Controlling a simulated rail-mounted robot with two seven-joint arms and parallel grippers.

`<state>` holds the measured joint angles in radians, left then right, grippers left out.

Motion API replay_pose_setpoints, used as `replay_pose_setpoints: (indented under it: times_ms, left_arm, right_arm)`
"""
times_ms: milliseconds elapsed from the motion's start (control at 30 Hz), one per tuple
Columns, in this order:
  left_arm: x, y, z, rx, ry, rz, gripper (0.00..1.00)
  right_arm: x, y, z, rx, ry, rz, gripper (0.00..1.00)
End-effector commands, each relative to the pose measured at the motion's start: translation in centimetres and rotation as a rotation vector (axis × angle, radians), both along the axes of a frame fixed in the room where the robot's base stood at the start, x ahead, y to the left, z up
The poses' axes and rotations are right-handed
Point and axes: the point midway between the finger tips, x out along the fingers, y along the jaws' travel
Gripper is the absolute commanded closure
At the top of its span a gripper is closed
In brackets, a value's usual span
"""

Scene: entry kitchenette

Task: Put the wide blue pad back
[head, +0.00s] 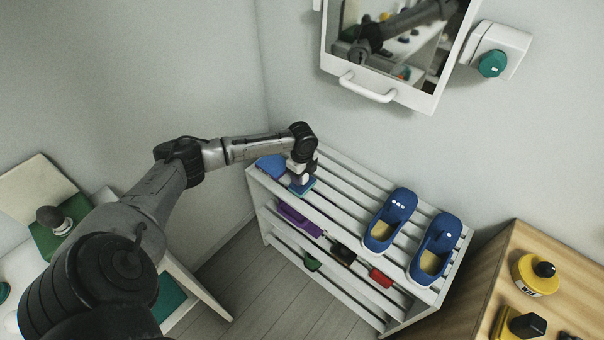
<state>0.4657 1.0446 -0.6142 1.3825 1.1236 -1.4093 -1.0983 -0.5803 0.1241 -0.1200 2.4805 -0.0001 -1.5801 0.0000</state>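My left gripper (301,180) points down over the left end of the white slatted shoe rack (343,184). A small flat blue pad (303,188) with a teal tint is right at its fingertips, at the rack's top level. The fingers are too small and partly hidden to tell whether they are shut on it. Another blue piece (270,166), wider and rounded, lies at the rack's top left corner, partly behind my gripper and wrist. I cannot tell for certain which is the wide blue pad. My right gripper is out of view.
Two blue slippers (390,221) stand on the rack's top right. Lower shelves hold a purple item (301,219), a red item (381,277) and a green one (312,263). A wooden cabinet (490,285) stands right. A mirror with a handle (368,88) hangs above.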

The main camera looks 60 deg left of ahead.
Motion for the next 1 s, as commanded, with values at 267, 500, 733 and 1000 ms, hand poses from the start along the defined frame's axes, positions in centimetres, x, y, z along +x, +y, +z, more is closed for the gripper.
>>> replay_pose_setpoints:
  times_ms: [267, 500, 733, 1000]
  left_arm:
    - [0.0, 0.0, 0.0, 0.0, 0.0, 0.0, 0.39]
    - [0.0, 0.0, -0.4, 0.001, -0.001, 0.0, 0.39]
    - [0.1, 0.1, 3.0, 0.0, -0.005, -0.001, 0.39]
    - [0.1, 0.1, 8.6, 0.001, -0.003, 0.0, 0.39]
  right_arm:
    - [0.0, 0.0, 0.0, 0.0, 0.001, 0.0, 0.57]
    - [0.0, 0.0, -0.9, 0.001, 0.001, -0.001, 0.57]
    - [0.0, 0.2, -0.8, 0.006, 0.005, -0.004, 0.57]
    - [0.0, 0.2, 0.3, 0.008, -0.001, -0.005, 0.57]
